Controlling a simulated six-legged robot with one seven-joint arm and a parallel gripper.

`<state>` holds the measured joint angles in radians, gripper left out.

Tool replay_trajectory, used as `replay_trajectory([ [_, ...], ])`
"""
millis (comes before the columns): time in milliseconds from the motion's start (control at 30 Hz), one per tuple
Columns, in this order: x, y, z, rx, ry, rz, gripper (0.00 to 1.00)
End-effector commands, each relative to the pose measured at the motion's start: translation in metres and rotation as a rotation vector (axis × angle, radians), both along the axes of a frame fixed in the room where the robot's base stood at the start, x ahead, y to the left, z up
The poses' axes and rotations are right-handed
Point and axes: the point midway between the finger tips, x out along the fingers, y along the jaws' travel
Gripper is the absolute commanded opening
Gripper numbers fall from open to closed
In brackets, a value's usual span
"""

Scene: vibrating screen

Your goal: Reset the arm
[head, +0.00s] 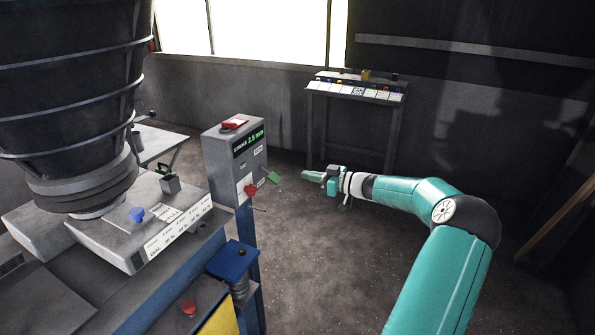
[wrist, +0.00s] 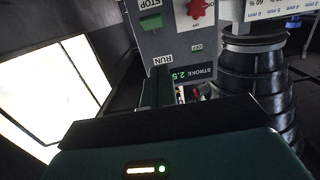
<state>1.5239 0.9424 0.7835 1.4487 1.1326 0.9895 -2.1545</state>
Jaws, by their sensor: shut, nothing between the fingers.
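My arm is teal and reaches in from the lower right of the head view. My gripper (head: 306,175) is at its far end, pointing left, shut and empty. It is in the open air to the right of the grey control post (head: 222,155). In the wrist view the picture is upside down, and the control box (wrist: 172,35) stands ahead of my gripper, with a red knob (wrist: 198,10) and a green part (wrist: 151,23). I cannot tell the distance between them.
The vibrating screen (head: 150,215) with its dark hopper (head: 65,80) fills the left. A bench (head: 370,93) with small coloured items stands at the back wall. Floor (head: 310,270) between is clear.

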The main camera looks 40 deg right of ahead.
Motion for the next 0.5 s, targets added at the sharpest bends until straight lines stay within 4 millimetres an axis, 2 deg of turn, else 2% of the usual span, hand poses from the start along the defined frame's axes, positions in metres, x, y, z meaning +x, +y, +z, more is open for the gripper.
replay_trajectory([
  [100, -0.014, -0.006, -0.005, 0.001, 0.002, -0.002, 0.00],
  [200, -0.020, -0.007, -0.006, 0.001, 0.000, 0.000, 0.00],
  [500, -0.022, -0.008, -0.006, 0.001, 0.000, -0.001, 0.00],
])
